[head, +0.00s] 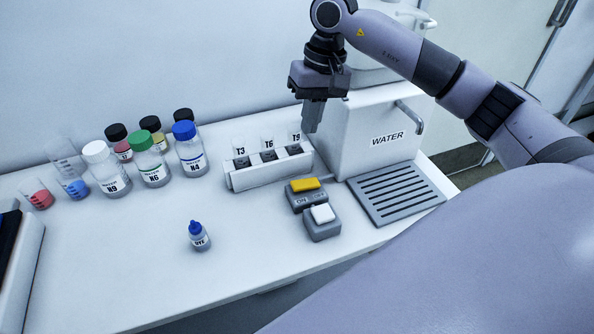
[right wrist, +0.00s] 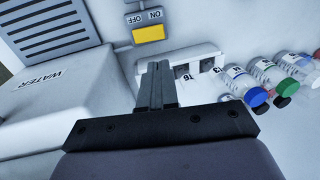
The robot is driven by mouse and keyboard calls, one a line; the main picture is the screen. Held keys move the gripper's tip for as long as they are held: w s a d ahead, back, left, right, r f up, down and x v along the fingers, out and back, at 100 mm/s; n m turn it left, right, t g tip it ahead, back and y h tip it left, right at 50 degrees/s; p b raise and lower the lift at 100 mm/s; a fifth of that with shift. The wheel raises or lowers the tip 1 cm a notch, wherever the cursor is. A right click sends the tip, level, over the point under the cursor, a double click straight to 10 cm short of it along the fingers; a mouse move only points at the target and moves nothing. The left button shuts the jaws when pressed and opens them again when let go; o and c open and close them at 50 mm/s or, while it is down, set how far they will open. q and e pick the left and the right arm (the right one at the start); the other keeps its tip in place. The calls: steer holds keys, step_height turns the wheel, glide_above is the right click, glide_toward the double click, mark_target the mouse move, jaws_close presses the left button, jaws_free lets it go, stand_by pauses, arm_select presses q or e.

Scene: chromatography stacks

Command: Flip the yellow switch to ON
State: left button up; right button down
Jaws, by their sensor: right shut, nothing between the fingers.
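The yellow switch (head: 305,184) is a yellow rocker on a grey base, on the white table between the tube rack and the drain tray. Its base carries ON and OFF labels. It also shows at the top of the right wrist view (right wrist: 149,33). I cannot tell which way the rocker is set. My right gripper (head: 312,127) is shut and empty, pointing down above the rack's right end, up and behind the yellow switch and apart from it. Its closed fingers (right wrist: 158,68) show in the right wrist view. My left gripper is not in view.
A white-topped switch (head: 322,213) sits just in front of the yellow one. The tube rack (head: 270,173) stands left-behind, the WATER box (head: 365,145) and drain tray (head: 395,192) right. A DYE bottle (head: 199,238) stands left; several capped bottles (head: 150,165) stand farther back.

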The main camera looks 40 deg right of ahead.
mark_target(296, 184)
steer(key=shift+f, duration=0.15)
steer(key=f, duration=0.4)
steer(key=a+f+p, duration=0.1)
steer(key=f, duration=0.4)
steer(key=a+f, duration=0.1)
steer(key=f, duration=0.3)
steer(key=shift+w+a+f+p, duration=0.25)
steer(key=shift+w+f+p, duration=0.05)
steer(key=shift+p, duration=0.1)
steer(key=shift+w+a+f+h+b, duration=0.1)
steer(key=shift+a+f+h+b, duration=0.15)
steer(key=shift+f+h+b, duration=0.4)
steer(key=shift+d+r, duration=0.1)
steer(key=shift+r, duration=0.2)
steer(key=shift+d, duration=0.1)
steer(key=shift+s+d+r, duration=0.25)
steer(key=shift+d+r, duration=0.05)
steer(key=shift+d, duration=0.3)
steer(key=shift+r, duration=0.1)
